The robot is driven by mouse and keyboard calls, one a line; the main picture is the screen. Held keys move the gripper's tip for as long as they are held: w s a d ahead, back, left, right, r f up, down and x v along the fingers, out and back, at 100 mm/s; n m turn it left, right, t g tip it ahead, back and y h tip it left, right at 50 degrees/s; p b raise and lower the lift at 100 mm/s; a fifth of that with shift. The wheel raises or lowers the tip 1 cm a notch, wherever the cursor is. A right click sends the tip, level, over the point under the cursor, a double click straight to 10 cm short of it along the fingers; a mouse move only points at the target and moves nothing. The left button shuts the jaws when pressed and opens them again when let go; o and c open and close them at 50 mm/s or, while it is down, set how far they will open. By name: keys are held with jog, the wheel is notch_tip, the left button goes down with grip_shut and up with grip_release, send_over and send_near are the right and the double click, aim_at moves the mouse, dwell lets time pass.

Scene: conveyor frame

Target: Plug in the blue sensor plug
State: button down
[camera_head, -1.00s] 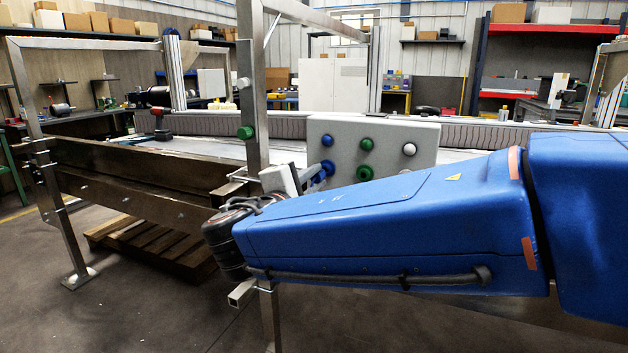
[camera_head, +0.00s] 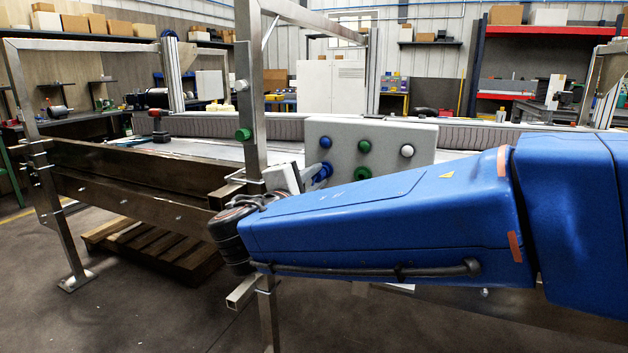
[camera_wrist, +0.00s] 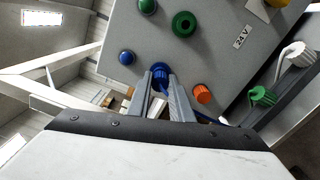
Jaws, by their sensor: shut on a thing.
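The blue sensor plug (camera_wrist: 160,72) is between my fingertips, close to the face of the grey control box (camera_wrist: 222,65). My gripper (camera_wrist: 161,80) is shut on it. In the head view the blue plug (camera_head: 321,171) shows at the box's lower left, just beyond my arm. My fingers are partly hidden there behind the wrist. I cannot tell whether the plug touches the panel or sits in a socket. A green ring-shaped part (camera_wrist: 184,24) and an orange part (camera_wrist: 202,93) are on the panel near it.
A blue button (camera_wrist: 127,57) is just left of the plug. A steel post (camera_head: 250,100) stands close left of the box. The conveyor frame (camera_head: 140,165) extends left.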

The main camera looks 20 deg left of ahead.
jog(key=shift+w, duration=0.4)
jog(key=c, duration=1.5)
grip_release()
jog(key=s, duration=1.1)
jog(key=s+a, duration=0.1)
jog(key=s, duration=0.5)
jog(key=shift+s+a, duration=0.1)
jog(key=shift+s, duration=0.05)
